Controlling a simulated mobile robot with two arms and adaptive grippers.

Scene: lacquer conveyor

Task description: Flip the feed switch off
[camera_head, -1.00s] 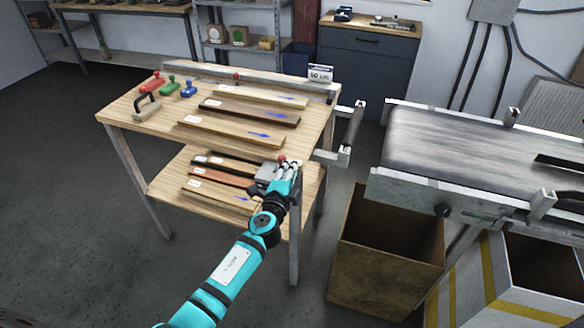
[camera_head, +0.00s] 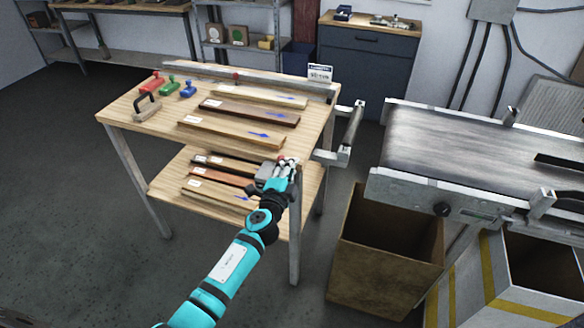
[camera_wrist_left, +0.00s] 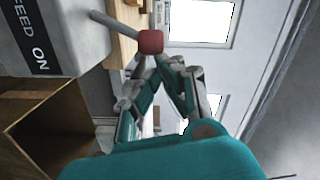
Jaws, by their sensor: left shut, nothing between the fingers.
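The feed switch is a grey box (camera_head: 264,172) at the right front corner of the wooden rack. In the left wrist view its side (camera_wrist_left: 62,30) carries a dark label reading FEED and ON. A metal lever (camera_wrist_left: 113,25) sticks out from it and ends in a red knob (camera_wrist_left: 150,41); the knob also shows in the head view (camera_head: 281,158). My left gripper (camera_head: 286,164) is shut and empty beside the switch. In the left wrist view its fingertips (camera_wrist_left: 153,66) meet close by the knob; I cannot tell if they touch it. My right gripper is out of view.
The wooden rack (camera_head: 120,104) holds several boards on two levels, coloured stamps and a small display (camera_head: 320,73). A conveyor (camera_head: 440,145) stands to the right, with an open brown bin (camera_head: 380,265) below it. Clear floor lies to the left.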

